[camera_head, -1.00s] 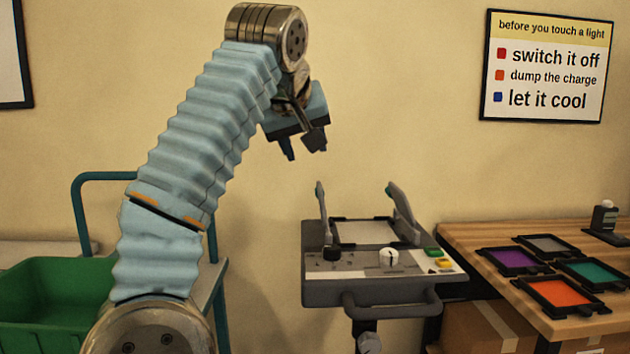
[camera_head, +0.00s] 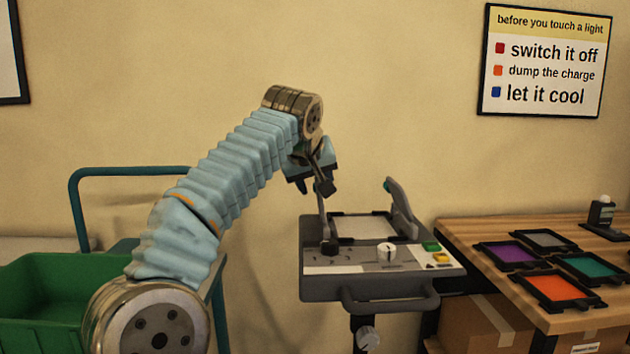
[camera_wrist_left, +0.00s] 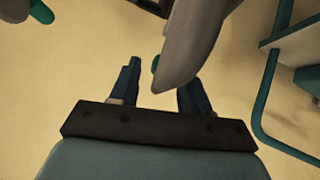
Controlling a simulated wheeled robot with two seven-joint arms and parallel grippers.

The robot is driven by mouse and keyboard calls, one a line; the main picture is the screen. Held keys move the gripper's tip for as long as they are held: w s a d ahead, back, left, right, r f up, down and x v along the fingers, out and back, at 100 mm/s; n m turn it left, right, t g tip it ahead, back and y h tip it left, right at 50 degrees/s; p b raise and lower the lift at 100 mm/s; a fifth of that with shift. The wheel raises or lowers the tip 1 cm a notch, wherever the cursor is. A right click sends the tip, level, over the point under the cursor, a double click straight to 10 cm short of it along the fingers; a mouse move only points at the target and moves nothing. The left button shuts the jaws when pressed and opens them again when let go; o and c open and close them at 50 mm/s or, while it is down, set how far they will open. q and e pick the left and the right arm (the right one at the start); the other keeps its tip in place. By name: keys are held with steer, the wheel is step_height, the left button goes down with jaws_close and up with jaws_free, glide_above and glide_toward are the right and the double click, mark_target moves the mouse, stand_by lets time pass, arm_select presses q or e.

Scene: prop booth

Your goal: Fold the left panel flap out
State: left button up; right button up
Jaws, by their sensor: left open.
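The light unit (camera_head: 345,290) stands in the middle with a pale panel (camera_head: 365,228) on top. My left gripper (camera_head: 316,189) is open at the top of the left flap. In the left wrist view the grey flap (camera_wrist_left: 190,40) reaches down between the two spread blue fingers of my gripper (camera_wrist_left: 160,88), nearer the right finger and partly covering it. Whether it touches a finger I cannot tell. My right gripper is not in view.
A wooden table (camera_head: 480,235) with several coloured filter frames stands right. A green bin (camera_head: 50,305) and teal cart rail (camera_head: 75,205) are left.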

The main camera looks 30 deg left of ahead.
arm_select(q)
jaws_close()
stand_by(0.5)
steer(key=a+n+t+h+b, duration=0.1)
steer(key=b, duration=0.1)
steer(key=s+a+f+n+t+h+b, duration=0.1)
steer(key=h+b, duration=0.1)
steer(key=b, duration=0.1)
steer(key=shift+s+f+t, duration=0.15)
steer(key=shift+s+t, duration=0.05)
steer(key=shift+t, duration=0.2)
steer(key=shift+s+a+f+n+t+h+b, duration=0.15)
steer(key=shift+a+n+t+h+b, duration=0.25)
steer(key=shift+b, duration=0.45)
steer(key=shift+d, duration=0.1)
steer(key=shift+c, duration=0.6)
jaws_free()
steer(key=shift+o, duration=0.6)
